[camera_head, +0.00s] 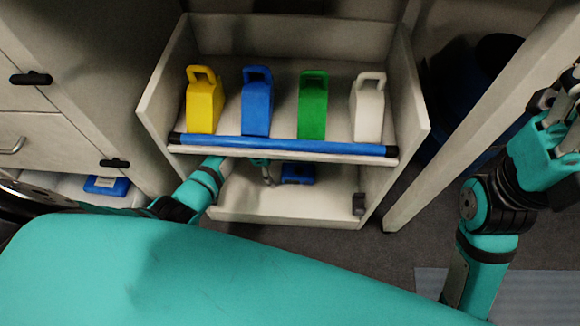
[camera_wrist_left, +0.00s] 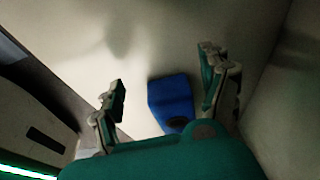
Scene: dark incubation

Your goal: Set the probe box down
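A small blue box (camera_head: 297,173), which I take to be the probe box, rests on the lower shelf (camera_head: 300,207) of the cart. In the left wrist view the blue box (camera_wrist_left: 171,102) lies on the pale shelf surface beyond my fingers. My left gripper (camera_head: 266,172) reaches into the lower shelf, just left of the box. In the left wrist view my left gripper (camera_wrist_left: 163,78) has its fingers wide apart with nothing held between them. My right gripper (camera_head: 562,103) is raised at the right edge, partly cut off, and its opening is unclear.
The cart's upper shelf holds yellow (camera_head: 202,105), blue (camera_head: 257,105), green (camera_head: 313,108) and white (camera_head: 368,110) handled containers behind a blue bar (camera_head: 285,146). Another blue box (camera_head: 106,186) lies left by the drawers. A grey clip-like object (camera_head: 359,204) is at the lower shelf's right.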

